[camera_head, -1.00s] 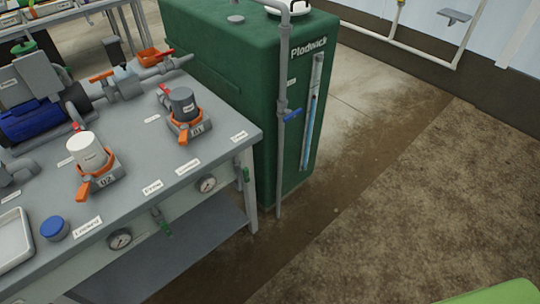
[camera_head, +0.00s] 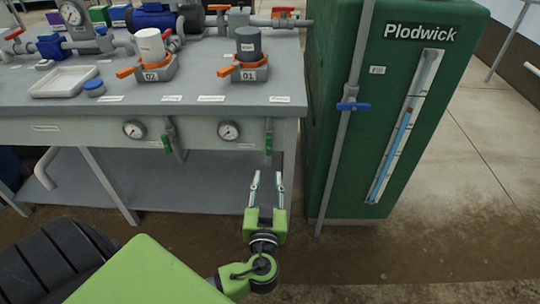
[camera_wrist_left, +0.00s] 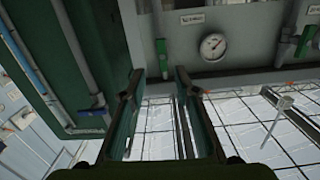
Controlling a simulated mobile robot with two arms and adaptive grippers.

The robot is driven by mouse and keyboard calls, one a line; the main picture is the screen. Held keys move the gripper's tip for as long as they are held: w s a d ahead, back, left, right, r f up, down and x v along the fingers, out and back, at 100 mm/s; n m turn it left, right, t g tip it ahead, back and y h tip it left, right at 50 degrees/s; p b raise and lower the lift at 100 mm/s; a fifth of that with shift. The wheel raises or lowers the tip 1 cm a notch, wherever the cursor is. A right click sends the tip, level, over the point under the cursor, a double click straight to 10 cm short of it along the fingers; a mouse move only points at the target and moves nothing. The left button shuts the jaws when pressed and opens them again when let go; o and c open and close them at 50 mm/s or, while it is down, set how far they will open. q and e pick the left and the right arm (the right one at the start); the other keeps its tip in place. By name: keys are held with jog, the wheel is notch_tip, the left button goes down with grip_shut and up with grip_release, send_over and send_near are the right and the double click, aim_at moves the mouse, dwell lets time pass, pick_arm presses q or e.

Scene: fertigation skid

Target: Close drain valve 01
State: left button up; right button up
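Two green-handled valves hang on grey pipes at the bench front. The right one (camera_head: 268,144) is below the unit marked 01, beside the right gauge; the left one (camera_head: 167,143) is below unit 02. I cannot read a drain valve number on either. In the left wrist view, the right valve (camera_wrist_left: 161,47) shows above the fingers, and the left valve (camera_wrist_left: 304,42) is near the right edge. My left gripper (camera_head: 267,176) is open and empty, pointing at the bench, below and apart from the right valve. Its fingers (camera_wrist_left: 158,76) stand apart in the wrist view. My right gripper is out of view.
A green tank (camera_head: 335,130) marked Plodwick stands close right of the bench, with a blue-handled pipe (camera_head: 353,106) on its front. Gauges (camera_head: 228,131) sit on the bench front (camera_head: 80,131). A lower shelf (camera_head: 150,185) lies beneath. Floor right of the tank is clear.

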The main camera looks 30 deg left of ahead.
aim_at(269, 145)
pick_arm(q)
jog(key=shift+n, duration=0.3)
jog(key=x, duration=0.4)
jog(key=r+x, duration=0.1)
jog(key=x, duration=0.4)
jog(key=r+x, duration=0.1)
jog(key=x, duration=0.3)
jog(key=shift+w+a, duration=0.2)
jog(key=shift+a, duration=0.2)
grip_shut()
